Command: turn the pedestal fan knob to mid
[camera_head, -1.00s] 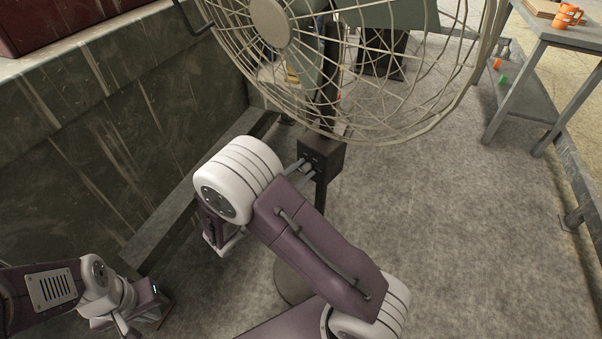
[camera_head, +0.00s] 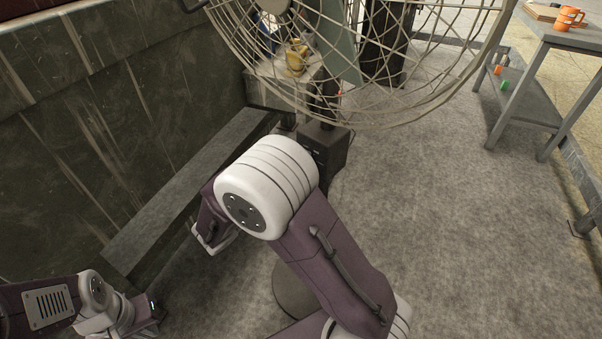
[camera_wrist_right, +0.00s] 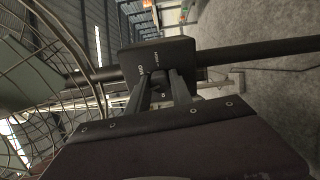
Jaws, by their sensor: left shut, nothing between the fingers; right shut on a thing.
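The pedestal fan (camera_head: 370,122) stands at the top of the head view, with a dark control box (camera_head: 328,150) under its wire cage. In the right wrist view, the box (camera_wrist_right: 155,55) fills the top middle, with small pale lettering on its face. My right gripper (camera_wrist_right: 160,84) reaches this face, its fingers shut on the small dark knob (camera_wrist_right: 160,80). The knob is mostly covered by the fingers, and its setting cannot be read. In the head view my right arm hides that gripper. My left gripper (camera_head: 152,306) is shut and empty at the lower left, away from the fan.
A stone-like wall with a low ledge (camera_head: 190,185) runs along the left. A grey table (camera_head: 570,38) with an orange mug (camera_head: 568,18) stands at the upper right. The floor (camera_head: 470,220) right of the fan is clear.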

